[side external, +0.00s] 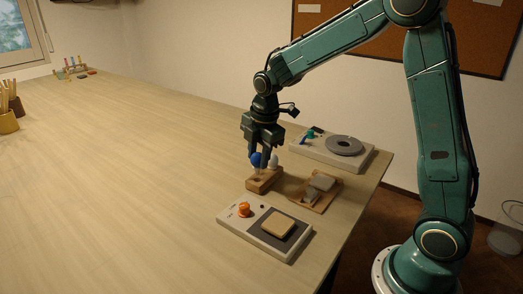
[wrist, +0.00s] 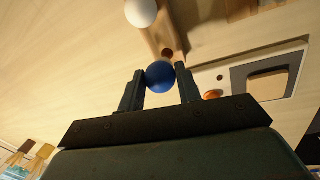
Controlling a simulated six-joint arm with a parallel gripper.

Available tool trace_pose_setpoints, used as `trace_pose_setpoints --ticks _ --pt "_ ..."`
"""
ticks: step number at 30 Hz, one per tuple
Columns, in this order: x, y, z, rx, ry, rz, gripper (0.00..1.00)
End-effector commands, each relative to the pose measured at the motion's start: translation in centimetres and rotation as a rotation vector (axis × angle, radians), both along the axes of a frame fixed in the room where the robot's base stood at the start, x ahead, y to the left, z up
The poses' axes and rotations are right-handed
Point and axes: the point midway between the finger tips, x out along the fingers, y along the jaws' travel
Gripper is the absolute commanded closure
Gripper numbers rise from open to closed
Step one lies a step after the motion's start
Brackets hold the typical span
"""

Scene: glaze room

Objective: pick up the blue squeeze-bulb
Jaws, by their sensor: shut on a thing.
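The blue squeeze-bulb (side external: 256,159) is between the fingers of my gripper (side external: 265,158) in the side external view. In the wrist view, the round blue bulb (wrist: 160,76) sits between the two fingertips of my gripper (wrist: 161,82), which is shut on it. A wooden block holder (side external: 263,180) is directly below the bulb. It also shows behind the bulb in the wrist view (wrist: 157,35). I cannot tell whether the bulb's lower end is clear of the holder. A white bulb (side external: 274,160) stands in the holder beside the blue one, and shows in the wrist view (wrist: 141,12).
A scale-like device (side external: 231,223) with an orange knob (side external: 243,209) and a tan square (side external: 278,226) lies in front. A wooden tray (side external: 305,201) with grey pieces is to the right. A turntable device (side external: 313,154) stands behind.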

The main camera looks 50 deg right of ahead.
Motion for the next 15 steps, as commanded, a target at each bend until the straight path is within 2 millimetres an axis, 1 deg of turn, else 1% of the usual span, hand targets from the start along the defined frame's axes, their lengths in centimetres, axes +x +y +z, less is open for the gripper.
trace_pose_setpoints --ticks 1,5,15 --pt "0.1 0.0 1.1 -0.001 -0.005 0.0 0.73" --pt "0.1 0.0 3.7 0.0 -0.007 0.0 0.73" --pt "0.0 0.0 11.1 -0.001 -0.005 0.0 0.73"
